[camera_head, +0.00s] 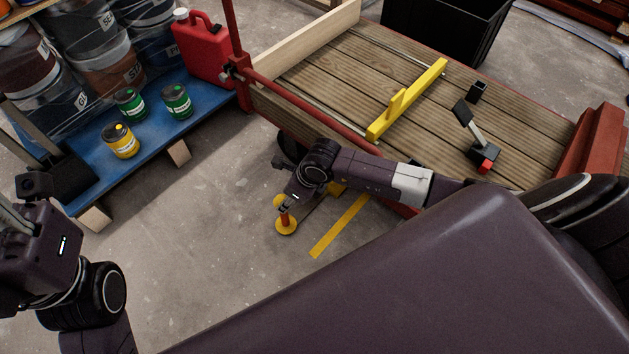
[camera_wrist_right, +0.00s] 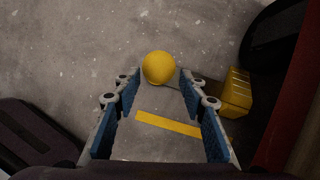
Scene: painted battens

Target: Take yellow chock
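The yellow chock (camera_wrist_right: 236,93) is a block on the floor beside a dark wheel, right of my right gripper's fingers in the right wrist view. In the head view it is mostly hidden by my right arm; a bit of yellow shows below the arm (camera_head: 338,188). A yellow round knob (camera_wrist_right: 158,68) lies beyond and between the fingertips, with a thin bar leading toward the block. My right gripper (camera_wrist_right: 160,84) is open and empty. My left gripper (camera_head: 40,165) is at the left edge, its fingers unclear.
A wooden-decked cart (camera_head: 330,85) with red rails carries a yellow batten piece (camera_head: 410,98) and a black clamp-like tool (camera_head: 483,152). A blue pallet (camera_head: 150,150) holds paint cans, buckets and a red jerrycan (camera_head: 203,50). A yellow stripe (camera_head: 340,226) marks the otherwise open floor.

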